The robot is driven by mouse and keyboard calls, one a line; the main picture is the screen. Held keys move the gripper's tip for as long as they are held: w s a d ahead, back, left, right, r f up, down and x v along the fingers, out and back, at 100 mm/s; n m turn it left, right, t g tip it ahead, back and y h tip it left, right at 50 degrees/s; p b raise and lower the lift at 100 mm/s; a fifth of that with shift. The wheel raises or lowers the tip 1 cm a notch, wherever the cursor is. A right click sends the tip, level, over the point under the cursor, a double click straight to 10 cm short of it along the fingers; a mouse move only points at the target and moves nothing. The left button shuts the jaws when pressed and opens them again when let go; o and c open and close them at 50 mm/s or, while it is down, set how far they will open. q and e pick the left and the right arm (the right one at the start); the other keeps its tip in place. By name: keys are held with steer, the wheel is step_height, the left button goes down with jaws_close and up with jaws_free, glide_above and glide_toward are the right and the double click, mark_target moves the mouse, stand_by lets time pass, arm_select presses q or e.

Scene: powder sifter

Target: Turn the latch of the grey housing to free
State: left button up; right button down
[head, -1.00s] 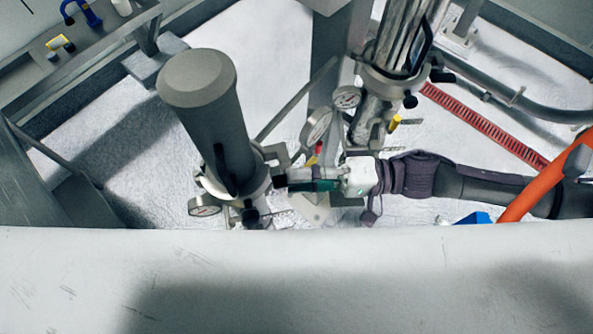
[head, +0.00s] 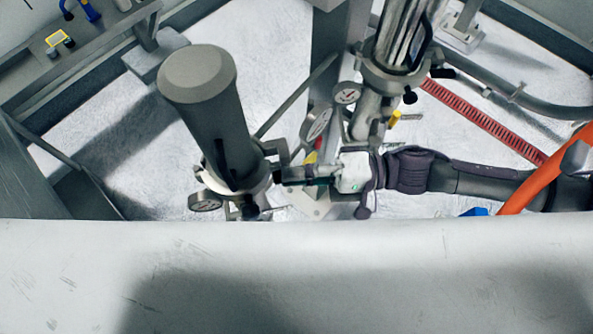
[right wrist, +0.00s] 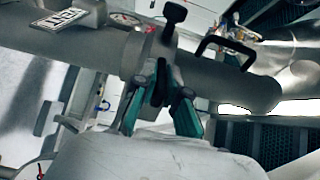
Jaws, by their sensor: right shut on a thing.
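The grey housing (head: 205,110) is a tall capped cylinder left of centre in the head view, held in a metal collar. In the right wrist view its grey tube (right wrist: 240,87) runs across the picture. My right gripper (head: 284,176) reaches it from the right, at the collar's right side. In the right wrist view the green-padded fingers (right wrist: 161,88) close around a small dark piece at the tube, which appears to be the latch (right wrist: 160,80). My left gripper is not in view.
A black T-shaped knob (right wrist: 174,12) and a black handle (right wrist: 225,50) stick out near the fingers. A gauge (head: 205,201) sits low on the collar. A shiny metal cylinder (head: 402,45) with gauges stands to the right. A white surface edge crosses the front.

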steer(key=shift+r+n+t+h, duration=0.15)
steer(key=shift+h, duration=0.8)
steer(key=shift+r+n+t+h, duration=0.15)
steer(key=shift+h, duration=0.8)
steer(key=h, duration=0.4)
steer(key=shift+a+r+n+t+h, duration=0.15)
steer(key=shift+n+t+h, duration=0.15)
steer(key=shift+h, duration=0.1)
steer(key=h, duration=0.4)
steer(key=shift+s+a+r+t, duration=0.1)
steer(key=shift+s+a+t, duration=0.1)
steer(key=shift+t, duration=0.2)
steer(key=shift+a+n+t+h, duration=0.15)
steer(key=shift+t+h, duration=0.1)
steer(key=shift+h, duration=0.9)
steer(key=shift+a+n+t+h, duration=0.15)
steer(key=shift+t+h, duration=0.1)
steer(key=shift+h, duration=0.9)
steer(key=shift+d, duration=0.15)
steer(key=c, duration=1.2)
jaws_free()
steer(key=shift+w, duration=0.1)
